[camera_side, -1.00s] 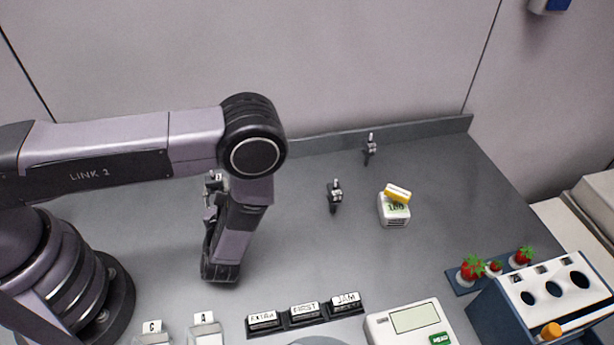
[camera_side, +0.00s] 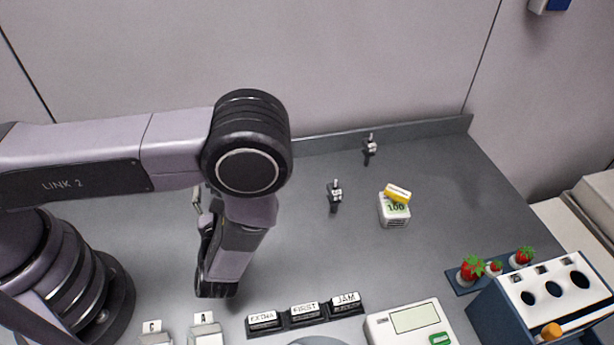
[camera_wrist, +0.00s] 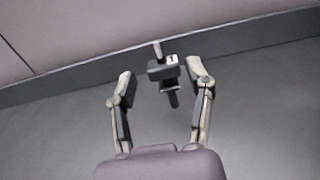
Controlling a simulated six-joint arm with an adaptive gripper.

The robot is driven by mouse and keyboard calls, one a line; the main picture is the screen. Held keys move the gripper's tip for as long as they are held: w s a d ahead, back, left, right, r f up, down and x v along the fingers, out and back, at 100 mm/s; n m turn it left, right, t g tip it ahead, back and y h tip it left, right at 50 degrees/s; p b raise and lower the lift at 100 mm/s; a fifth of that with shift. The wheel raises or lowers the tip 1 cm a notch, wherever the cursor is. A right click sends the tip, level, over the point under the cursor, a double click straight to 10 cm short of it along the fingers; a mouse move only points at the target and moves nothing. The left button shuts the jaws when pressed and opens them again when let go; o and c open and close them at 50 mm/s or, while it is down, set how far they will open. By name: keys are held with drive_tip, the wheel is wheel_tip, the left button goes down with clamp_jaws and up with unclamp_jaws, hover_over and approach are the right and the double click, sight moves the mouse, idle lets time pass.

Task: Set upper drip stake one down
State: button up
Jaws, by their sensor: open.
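In the wrist view, a dark drip stake with a white tag marked 1 (camera_wrist: 163,70) stands upright on the grey bench near the back ledge. My gripper (camera_wrist: 159,72) is open, with one finger on each side of the stake in the picture. I see no finger touching it, and cannot tell how far beyond the fingertips it stands.
Two other dark stakes stand at mid-bench (camera_side: 335,196) and near the back ledge (camera_side: 370,151). A white block marked 100 (camera_side: 395,211) carries a yellow piece (camera_side: 397,193). Labelled bins (camera_side: 305,312), a scale (camera_side: 408,325) and a strawberry rack (camera_side: 462,281) line the front. Mid-bench has free room.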

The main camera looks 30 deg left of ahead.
drive_tip(key=s+a+r+n+g, duration=0.2)
drive_tip(key=a+r+n+g, duration=0.3)
drive_tip(key=r+n, duration=0.4)
drive_tip(key=s+a+r+n+g, duration=0.2)
drive_tip(key=a+r+n+g, duration=0.35)
drive_tip(key=r, duration=0.55)
drive_tip(key=s+d+r+n+t+h, duration=0.2)
drive_tip(key=s+r+n+t+h, duration=0.1)
drive_tip(key=s+r+n+h, duration=0.8)
wheel_tip(320, 180, up, 4)
drive_tip(key=shift+d+f+n+t+h, duration=0.1)
drive_tip(key=shift+d+n+t+h, duration=0.25)
drive_tip(key=shift+n+h, duration=0.4)
